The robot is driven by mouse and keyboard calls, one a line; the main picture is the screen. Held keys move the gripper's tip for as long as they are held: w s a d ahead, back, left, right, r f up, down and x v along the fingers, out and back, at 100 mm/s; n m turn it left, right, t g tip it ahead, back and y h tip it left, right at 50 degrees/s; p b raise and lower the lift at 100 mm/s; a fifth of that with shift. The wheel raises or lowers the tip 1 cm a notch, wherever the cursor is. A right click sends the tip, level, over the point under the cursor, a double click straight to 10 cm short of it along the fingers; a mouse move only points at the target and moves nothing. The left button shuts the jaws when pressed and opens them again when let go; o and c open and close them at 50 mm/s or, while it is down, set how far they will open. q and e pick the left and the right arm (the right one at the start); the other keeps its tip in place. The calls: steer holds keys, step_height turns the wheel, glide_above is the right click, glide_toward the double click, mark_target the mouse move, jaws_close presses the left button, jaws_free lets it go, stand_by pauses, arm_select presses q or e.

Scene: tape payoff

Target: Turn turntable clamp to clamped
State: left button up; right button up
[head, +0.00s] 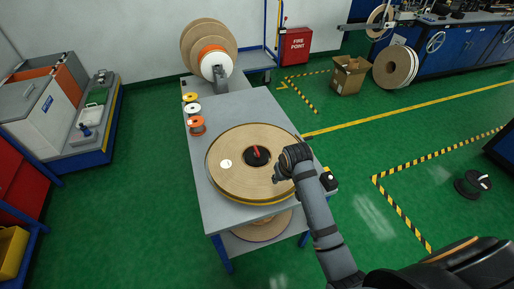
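The turntable (231,178) carries a wide flat tan reel with a yellow lower edge on the grey table. At its centre is a black hub with a small red clamp handle (256,152); its exact setting is too small to tell. A round white label sits left of the hub. My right gripper (278,174) reaches in from the lower right, over the right part of the reel. It is close to the hub, apparently apart from the red handle. Its fingers are dark and small, so their opening is unclear. My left gripper is out of view.
Small yellow, white and orange spools (196,125) line the table's left edge. A stand with large reels (212,62) rises behind the table. A small black and yellow item (327,178) sits at the table's right edge.

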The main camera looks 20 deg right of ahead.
glide_toward(257, 150)
steer(key=shift+y, duration=0.4)
steer(key=x, duration=0.8)
steer(key=shift+w+d+f, duration=0.15)
steer(key=shift+d+f, duration=0.1)
steer(key=shift+f, duration=0.05)
jaws_close()
